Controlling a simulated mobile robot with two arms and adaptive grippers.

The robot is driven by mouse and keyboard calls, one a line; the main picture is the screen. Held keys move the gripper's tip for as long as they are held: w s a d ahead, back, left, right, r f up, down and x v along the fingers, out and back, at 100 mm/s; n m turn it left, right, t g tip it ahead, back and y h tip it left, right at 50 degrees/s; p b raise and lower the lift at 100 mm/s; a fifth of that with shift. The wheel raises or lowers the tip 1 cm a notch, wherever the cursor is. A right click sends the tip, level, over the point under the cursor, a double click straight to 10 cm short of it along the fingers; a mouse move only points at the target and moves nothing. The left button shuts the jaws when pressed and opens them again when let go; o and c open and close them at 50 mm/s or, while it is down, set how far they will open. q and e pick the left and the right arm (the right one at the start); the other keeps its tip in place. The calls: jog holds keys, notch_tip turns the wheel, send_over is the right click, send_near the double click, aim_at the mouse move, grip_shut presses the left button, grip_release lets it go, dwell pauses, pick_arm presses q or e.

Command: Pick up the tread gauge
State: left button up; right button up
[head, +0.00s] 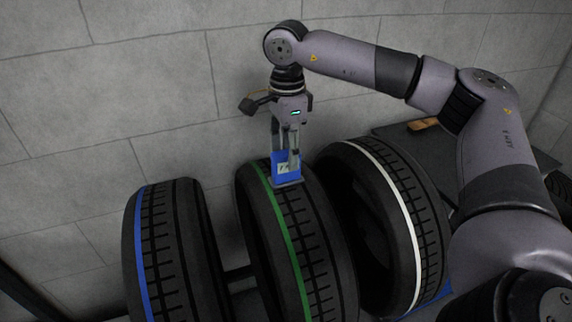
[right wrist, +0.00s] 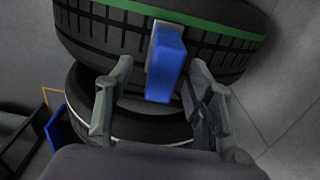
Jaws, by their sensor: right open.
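The blue tread gauge (head: 284,170) has a white label and a grey foot. It stands on top of the tyre with the green stripe (head: 299,237). It also shows in the right wrist view (right wrist: 166,68), against the same tyre. My right gripper (head: 286,157) points down over the gauge. In the right wrist view its open fingers (right wrist: 161,66) are on either side of the gauge, with gaps to it. Part of the gauge is hidden behind a finger in the head view. My left gripper is not in view.
A tyre with a blue stripe (head: 172,248) stands to the left and one with a white stripe (head: 405,220) to the right. A grey block wall (head: 130,90) is close behind. A brown object (head: 424,125) lies on a dark surface at the back right.

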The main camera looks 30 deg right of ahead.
aim_at(286, 168)
jog(key=shift+f+p, duration=0.4)
jog(key=shift+f, duration=0.2)
notch_tip(286, 168, down, 4)
jog(key=shift+w+r+p, duration=0.15)
jog(key=shift+r+p, duration=0.05)
jog(key=shift+p, duration=0.4)
jog(key=shift+f, duration=0.3)
jog(key=shift+c, duration=0.3)
grip_shut()
